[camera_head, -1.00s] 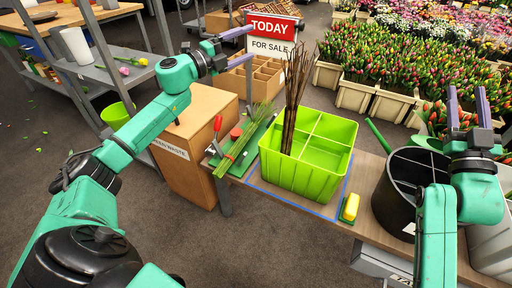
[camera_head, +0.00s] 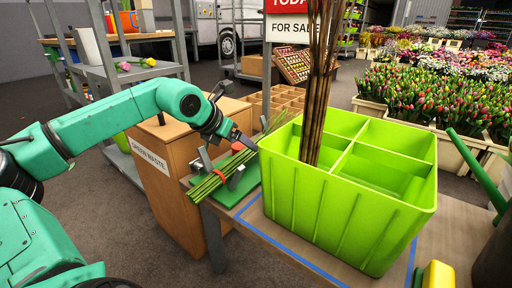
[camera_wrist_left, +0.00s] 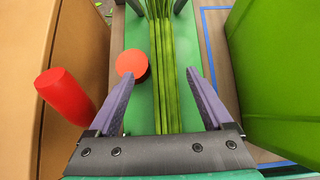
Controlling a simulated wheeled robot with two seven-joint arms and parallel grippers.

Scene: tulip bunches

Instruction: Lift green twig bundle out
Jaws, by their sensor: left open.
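The green twig bundle (camera_head: 220,176) lies slanting on a green board (camera_head: 247,187) left of the crate, between two grey metal posts. In the left wrist view the bundle (camera_wrist_left: 163,60) runs lengthwise between my left gripper's open fingers (camera_wrist_left: 160,80), with gaps on both sides. In the head view my left gripper (camera_head: 243,142) points down at the bundle, its far finger partly hidden. The lime-green crate (camera_head: 340,215) stands just right of it, with tall brown twigs (camera_head: 317,95) upright in one compartment. My right gripper is out of view.
A red cylinder (camera_wrist_left: 65,95) and an orange-red knob (camera_wrist_left: 131,64) sit left of the bundle. A cardboard green-waste bin (camera_head: 165,180) stands left of the table. Blue tape (camera_head: 300,262) marks the tabletop.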

